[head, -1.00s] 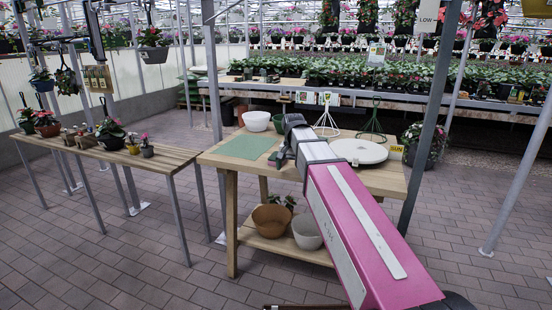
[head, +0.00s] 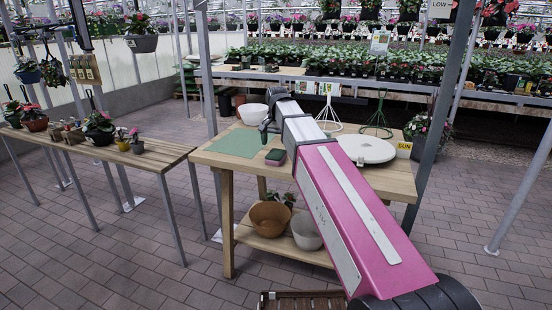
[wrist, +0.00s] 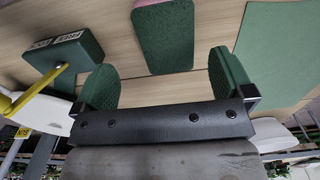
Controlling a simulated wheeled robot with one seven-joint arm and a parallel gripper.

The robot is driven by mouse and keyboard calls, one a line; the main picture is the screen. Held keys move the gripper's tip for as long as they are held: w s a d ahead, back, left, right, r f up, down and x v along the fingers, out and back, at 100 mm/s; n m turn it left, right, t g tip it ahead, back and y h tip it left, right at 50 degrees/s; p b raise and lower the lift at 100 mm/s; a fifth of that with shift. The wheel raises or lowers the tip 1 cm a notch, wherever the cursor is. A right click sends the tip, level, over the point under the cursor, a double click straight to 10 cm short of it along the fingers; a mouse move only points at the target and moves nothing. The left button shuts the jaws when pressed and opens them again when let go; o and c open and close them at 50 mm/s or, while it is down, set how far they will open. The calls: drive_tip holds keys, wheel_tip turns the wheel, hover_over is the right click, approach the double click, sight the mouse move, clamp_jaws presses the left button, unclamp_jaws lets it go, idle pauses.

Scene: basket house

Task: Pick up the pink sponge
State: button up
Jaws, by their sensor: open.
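The pink sponge (head: 275,157) lies on the wooden table near its front edge, just right of the green mat; it has a dark green top and a pink edge. In the wrist view the sponge (wrist: 164,38) shows past the fingertips, roughly between the two fingers in the picture. My gripper (head: 268,129) is over the table, above and slightly left of the sponge in the head view. In the wrist view my gripper (wrist: 165,82) has its two green-padded fingers wide apart with nothing between them.
The green mat (head: 238,142) lies left of the sponge. A white bowl (head: 252,114) stands behind it. A round white turntable (head: 366,149) and a yellow sign (head: 404,149) are to the right. A dark green block (wrist: 64,52) with a label shows left of the fingers.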

sight(275, 154)
drive_tip(key=shift+w+a+f, duration=0.1)
drive_tip(key=shift+a+f, duration=0.1)
drive_tip(key=shift+f, duration=1.4)
drive_tip(key=shift+w+a+f, duration=0.1)
drive_tip(key=shift+a+f, duration=0.05)
drive_tip(key=shift+f, duration=1.4)
drive_tip(key=c, duration=1.1)
drive_tip(key=shift+o, duration=0.2)
drive_tip(key=shift+r, duration=0.15)
drive_tip(key=shift+r, duration=0.6)
wheel_tip(275, 154, up, 2)
drive_tip(key=shift+r, duration=0.25)
drive_tip(key=s+a+r, duration=0.7)
drive_tip(key=s+a, duration=0.1)
drive_tip(key=shift+a, duration=0.25)
